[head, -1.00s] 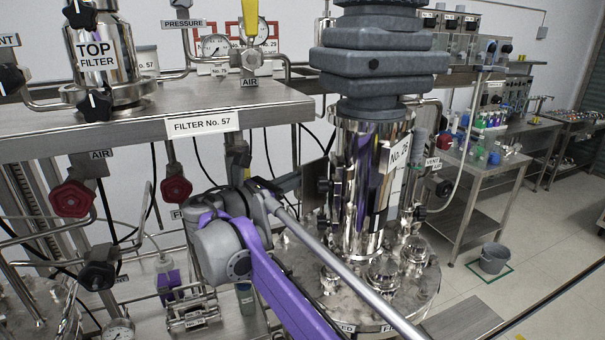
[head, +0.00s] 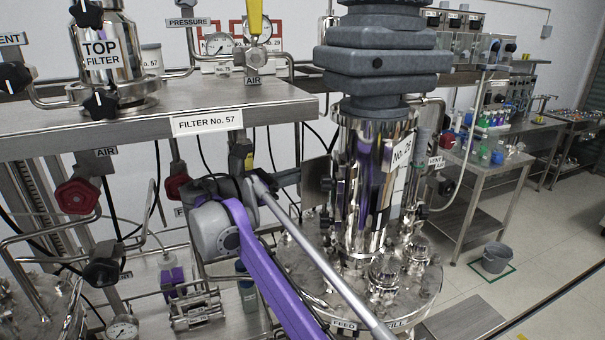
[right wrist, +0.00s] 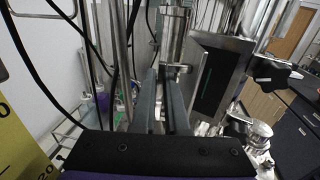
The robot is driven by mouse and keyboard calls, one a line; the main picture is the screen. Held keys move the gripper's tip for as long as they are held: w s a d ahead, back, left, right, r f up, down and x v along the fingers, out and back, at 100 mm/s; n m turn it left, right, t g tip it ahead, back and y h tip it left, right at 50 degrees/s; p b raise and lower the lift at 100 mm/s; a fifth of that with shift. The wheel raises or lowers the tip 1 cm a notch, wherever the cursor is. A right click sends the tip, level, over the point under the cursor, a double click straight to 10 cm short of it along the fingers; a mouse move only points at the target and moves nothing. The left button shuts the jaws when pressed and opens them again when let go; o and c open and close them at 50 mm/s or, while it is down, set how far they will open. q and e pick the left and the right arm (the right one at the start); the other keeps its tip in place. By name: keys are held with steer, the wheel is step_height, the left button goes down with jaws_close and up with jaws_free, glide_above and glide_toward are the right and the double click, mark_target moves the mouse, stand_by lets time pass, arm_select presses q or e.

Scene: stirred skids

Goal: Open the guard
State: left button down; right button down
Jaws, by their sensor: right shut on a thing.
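A flat metal plate, which looks like the guard (head: 316,181), stands at the left side of the shiny vessel column No. 26 (head: 352,190). In the right wrist view a panel with a dark face and bright edge (right wrist: 212,84), apparently the same guard, stands just right of the fingers. My right gripper (head: 292,177) is at the plate's left side in the head view. In the right wrist view its two grey fingers (right wrist: 162,102) are close together around a narrow bright metal part, likely the guard's handle; most of it is hidden. My left gripper is not in view.
The filter shelf (head: 280,97) is above and left of my right gripper. Red valve knobs (head: 78,195) and pipes are at the left. The flanged vessel lid (head: 345,290) is below. In the right wrist view, black cables and upright rods are close left of the fingers.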

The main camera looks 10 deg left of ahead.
steer(key=c, duration=1.2)
jaws_free()
steer(key=v, duration=1)
steer(key=shift+s+a, duration=0.2)
steer(key=shift+s, duration=0.1)
steer(key=shift+c, duration=0.2)
